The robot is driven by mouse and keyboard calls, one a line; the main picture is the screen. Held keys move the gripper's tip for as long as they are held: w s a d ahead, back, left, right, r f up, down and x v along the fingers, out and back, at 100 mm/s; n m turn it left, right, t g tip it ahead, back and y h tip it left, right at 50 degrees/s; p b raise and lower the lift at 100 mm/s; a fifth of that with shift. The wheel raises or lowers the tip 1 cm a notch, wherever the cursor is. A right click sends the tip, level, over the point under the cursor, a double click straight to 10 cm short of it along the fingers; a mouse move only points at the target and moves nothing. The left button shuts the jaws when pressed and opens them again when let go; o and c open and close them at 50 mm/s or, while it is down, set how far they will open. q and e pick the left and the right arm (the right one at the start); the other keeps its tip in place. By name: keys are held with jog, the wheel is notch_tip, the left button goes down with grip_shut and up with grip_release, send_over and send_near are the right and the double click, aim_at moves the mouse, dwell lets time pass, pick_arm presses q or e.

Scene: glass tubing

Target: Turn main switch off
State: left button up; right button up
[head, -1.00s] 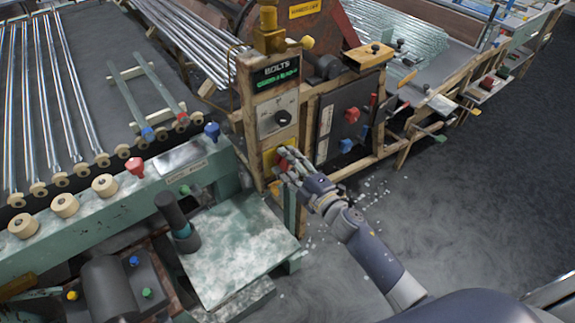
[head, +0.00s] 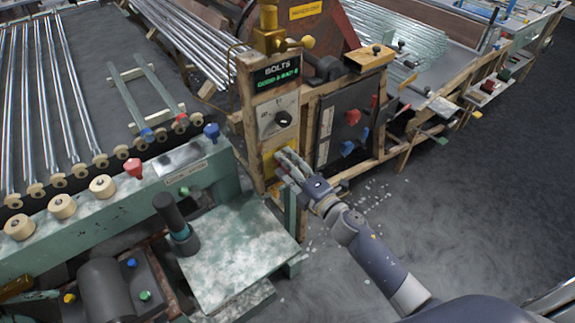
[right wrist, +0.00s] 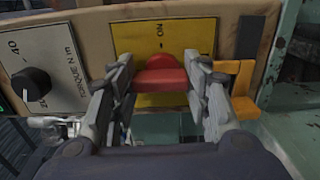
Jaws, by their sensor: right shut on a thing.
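The yellow plate also shows low on the wooden post in the head view (head: 268,163). My right gripper (right wrist: 159,82) is shut on the red knob, with one finger on each side of it. In the head view my right gripper (head: 281,160) covers most of the knob and part of the plate. My left gripper is not in view.
A black dial (head: 283,118) sits above the plate, under a green-lit "BOLTS" display (head: 277,72). A dark panel with red and blue knobs (head: 345,130) stands to the right. A green bench (head: 235,245) is at the lower left. The grey floor at right is open.

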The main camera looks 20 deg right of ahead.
jog(key=o, duration=1.1)
jog(key=shift+c, duration=0.2)
jog(key=v, duration=1.2)
